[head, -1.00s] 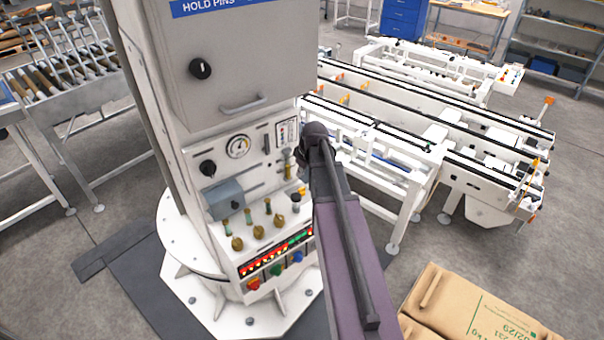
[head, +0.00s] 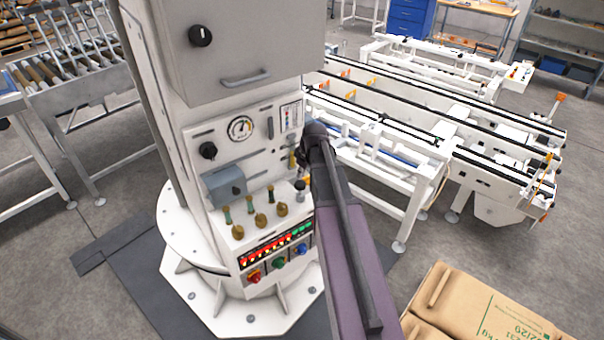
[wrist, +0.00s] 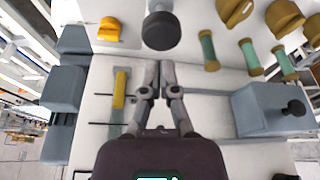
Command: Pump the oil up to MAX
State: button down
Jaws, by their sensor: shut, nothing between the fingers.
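The control panel (head: 262,150) is on the front of the white column. An upright sight tube (wrist: 120,88) with yellow oil shows left of my fingers in the wrist view, where the panel appears upside down. Dark lines cross beside the tube; their lettering is unreadable. The oil fills part of the tube, its surface apparently between two lines. A round black-topped knob (wrist: 158,28) stands just beyond my fingertips; it also shows in the head view (head: 299,186). My gripper (wrist: 158,68) is shut and empty, apart from the knob in the picture. My arm hides most of it in the head view.
A yellow part (wrist: 109,29) sits beside the knob. Several brass-and-green fittings (wrist: 208,50) and a grey box with a black knob (wrist: 272,108) are on the other side. A dial gauge (head: 240,129) is higher up.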

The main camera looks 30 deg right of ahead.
aim_at(302, 184)
jog(key=shift+f+b, duration=1)
jog(key=shift+f, duration=0.25)
jog(key=shift+f+b, duration=1.55)
jog(key=shift+b, duration=0.05)
jog(key=shift+s, duration=0.1)
jog(key=shift+r+p, duration=0.2)
jog(key=shift+p, duration=0.1)
notch_tip(302, 184, up, 4)
jog(key=p, duration=0.4)
jog(key=shift+r, duration=0.2)
jog(key=p+v, duration=0.9)
jog(key=shift+s+d+r, duration=0.1)
jog(key=shift+r, duration=0.05)
